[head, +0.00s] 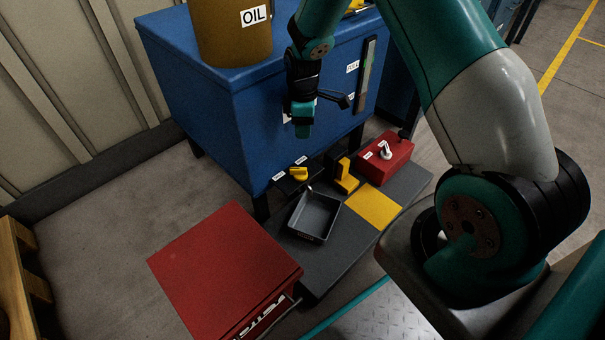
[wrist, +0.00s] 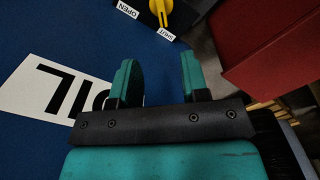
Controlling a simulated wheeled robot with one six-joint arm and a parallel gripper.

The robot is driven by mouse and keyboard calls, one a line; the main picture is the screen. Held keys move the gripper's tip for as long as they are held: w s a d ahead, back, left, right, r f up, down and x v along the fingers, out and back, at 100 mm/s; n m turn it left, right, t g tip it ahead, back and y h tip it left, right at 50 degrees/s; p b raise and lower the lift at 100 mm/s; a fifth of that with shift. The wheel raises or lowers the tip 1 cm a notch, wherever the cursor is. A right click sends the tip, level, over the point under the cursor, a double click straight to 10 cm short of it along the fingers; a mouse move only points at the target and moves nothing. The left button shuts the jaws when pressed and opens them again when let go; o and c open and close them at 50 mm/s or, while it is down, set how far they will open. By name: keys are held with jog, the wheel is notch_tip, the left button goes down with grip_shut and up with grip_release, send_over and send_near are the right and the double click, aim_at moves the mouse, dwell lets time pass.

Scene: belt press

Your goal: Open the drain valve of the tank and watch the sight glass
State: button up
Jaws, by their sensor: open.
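The blue tank (head: 200,80) stands at the back with a mustard OIL drum (head: 230,40) on top. The sight glass (head: 367,72) is a tall narrow strip on its front, with a label beside it; its level is too small to read surely. The drain valve's yellow handle (head: 299,173) sits on a black block low at the tank's front. In the wrist view the handle (wrist: 160,10) points towards the SHUT label (wrist: 166,34), with the OPEN label (wrist: 127,10) to the left. My gripper (head: 302,130) is open and empty, above and apart from the handle; its fingers (wrist: 158,75) frame nothing.
A grey tray (head: 314,217) lies below the valve. A yellow upright block (head: 345,178) and a red box with a white lever (head: 385,160) stand to the right. A large red box (head: 225,265) is at the front. Bare floor lies left.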

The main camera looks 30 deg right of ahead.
aim_at(303, 169)
notch_tip(303, 169, down, 16)
jog(key=b, duration=0.6)
jog(key=shift+f+b, duration=0.25)
jog(key=shift+b, duration=0.15)
grip_shut()
